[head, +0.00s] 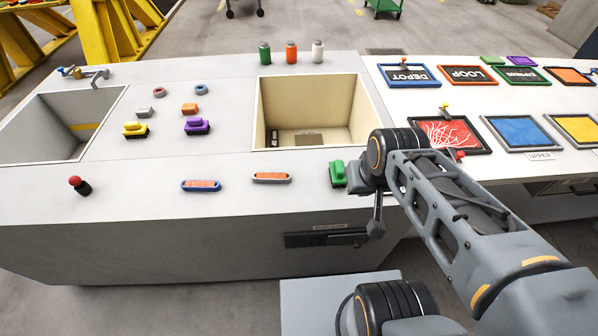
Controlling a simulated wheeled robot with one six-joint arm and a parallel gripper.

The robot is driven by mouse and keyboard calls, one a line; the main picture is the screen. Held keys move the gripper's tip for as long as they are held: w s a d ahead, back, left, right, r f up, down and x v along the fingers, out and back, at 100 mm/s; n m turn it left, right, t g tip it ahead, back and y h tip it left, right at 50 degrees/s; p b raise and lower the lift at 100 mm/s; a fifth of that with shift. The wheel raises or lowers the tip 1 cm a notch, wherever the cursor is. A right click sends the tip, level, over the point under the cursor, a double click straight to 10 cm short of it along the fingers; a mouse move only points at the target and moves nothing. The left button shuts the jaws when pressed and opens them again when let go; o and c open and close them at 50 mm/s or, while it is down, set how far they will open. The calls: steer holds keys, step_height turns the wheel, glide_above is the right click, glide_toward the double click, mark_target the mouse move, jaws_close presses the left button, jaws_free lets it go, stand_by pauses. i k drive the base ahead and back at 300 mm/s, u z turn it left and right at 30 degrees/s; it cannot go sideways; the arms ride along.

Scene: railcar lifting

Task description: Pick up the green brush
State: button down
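My gripper (375,228) appears to be the narrow dark part hanging below my wrist, to the right of and lower in the picture than the brush. It looks apart from the brush. I see it nearly edge-on, so its finger opening cannot be made out, and nothing visible is held in it.
A yellow brush (135,129) and a purple brush (197,127) stand between the two basins. A beige basin (365,112) opens behind the green brush. Framed panels fill the right table.

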mark_target(336, 168)
steer(key=k, duration=1.3)
steer(key=u, duration=0.6)
steer(key=i, duration=1.55)
steer(key=z, duration=0.8)
